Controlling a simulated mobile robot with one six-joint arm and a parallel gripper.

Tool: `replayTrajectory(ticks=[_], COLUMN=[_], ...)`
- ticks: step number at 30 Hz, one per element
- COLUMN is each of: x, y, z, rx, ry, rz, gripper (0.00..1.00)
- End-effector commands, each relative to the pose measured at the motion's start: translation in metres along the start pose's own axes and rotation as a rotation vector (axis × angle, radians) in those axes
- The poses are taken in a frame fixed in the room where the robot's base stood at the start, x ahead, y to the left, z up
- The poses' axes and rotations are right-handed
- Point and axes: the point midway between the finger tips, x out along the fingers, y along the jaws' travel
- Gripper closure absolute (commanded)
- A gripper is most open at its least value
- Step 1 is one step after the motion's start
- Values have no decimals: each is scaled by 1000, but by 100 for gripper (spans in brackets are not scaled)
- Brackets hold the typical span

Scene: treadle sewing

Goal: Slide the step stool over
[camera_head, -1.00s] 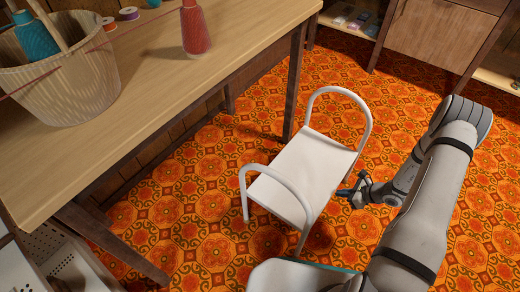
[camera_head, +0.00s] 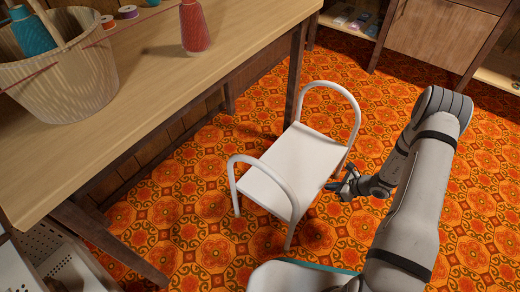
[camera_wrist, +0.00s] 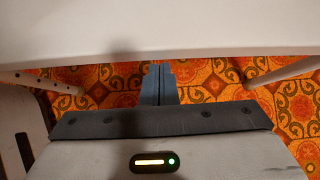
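The white step stool (camera_head: 296,168) stands upright on the floor in the head view, with a flat seat and a curved tube rail at each end. It is beside the wooden table, near its leg. My gripper (camera_head: 336,187) is low at the right side of the stool, its tips at or very near the seat edge. In the wrist view, the stool's pale edge (camera_wrist: 160,35) spans the top, and my fingers (camera_wrist: 158,72) are together, pointing at it with nothing between them. I cannot tell whether they touch it.
The wooden table (camera_head: 150,90) fills the left, with a basket (camera_head: 70,85) and a red thread cone (camera_head: 194,30) on it. Wooden cabinets (camera_head: 440,35) stand at the back. Open patterned floor (camera_head: 230,145) lies between stool and table.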

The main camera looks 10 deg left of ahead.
Motion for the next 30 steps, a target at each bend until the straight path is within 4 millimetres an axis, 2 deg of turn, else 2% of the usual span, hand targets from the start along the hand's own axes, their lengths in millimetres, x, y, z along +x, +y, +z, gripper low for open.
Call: replayTrajectory(ticks=[30], x=[38], y=[1], z=[37], rx=[-3], ry=[-3], rz=[3], gripper=[100])
